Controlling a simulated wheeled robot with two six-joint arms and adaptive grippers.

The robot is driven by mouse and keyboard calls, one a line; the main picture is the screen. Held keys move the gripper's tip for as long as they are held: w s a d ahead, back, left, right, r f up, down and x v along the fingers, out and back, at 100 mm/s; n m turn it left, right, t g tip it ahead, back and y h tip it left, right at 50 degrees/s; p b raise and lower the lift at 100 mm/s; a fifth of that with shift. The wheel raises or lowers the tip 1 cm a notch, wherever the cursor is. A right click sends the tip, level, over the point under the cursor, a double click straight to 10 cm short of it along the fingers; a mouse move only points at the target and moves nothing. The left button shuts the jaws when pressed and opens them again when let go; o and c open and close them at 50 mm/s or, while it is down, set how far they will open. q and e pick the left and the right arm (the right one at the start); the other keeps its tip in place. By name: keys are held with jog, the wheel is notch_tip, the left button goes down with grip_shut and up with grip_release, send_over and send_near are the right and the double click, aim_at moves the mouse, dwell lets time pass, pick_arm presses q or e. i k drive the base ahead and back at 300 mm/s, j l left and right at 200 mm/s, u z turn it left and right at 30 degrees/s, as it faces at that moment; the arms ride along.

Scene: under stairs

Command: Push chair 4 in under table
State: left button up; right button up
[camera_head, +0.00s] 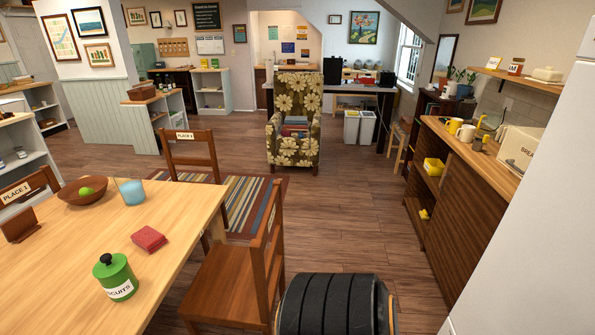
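A wooden dining table (185,225) fills the lower left. A brown wooden chair (225,285) stands at its right side, its backrest (264,255) away from the table. A second chair (190,157) stands at the table's far end, with a small PLACE label whose number is hard to read. A third chair (38,182), labelled PLACE 1, is at the left side. Neither of my grippers is in view.
A dark ribbed rounded object (330,305) stands close to the right of the near chair. A striped rug (245,205) lies beyond it. A wooden counter (470,155) runs along the right. The floor (365,215) between is clear, up to a flowered armchair (297,100).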

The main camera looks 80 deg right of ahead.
aim_at(234, 285)
jog(key=z, duration=1.9)
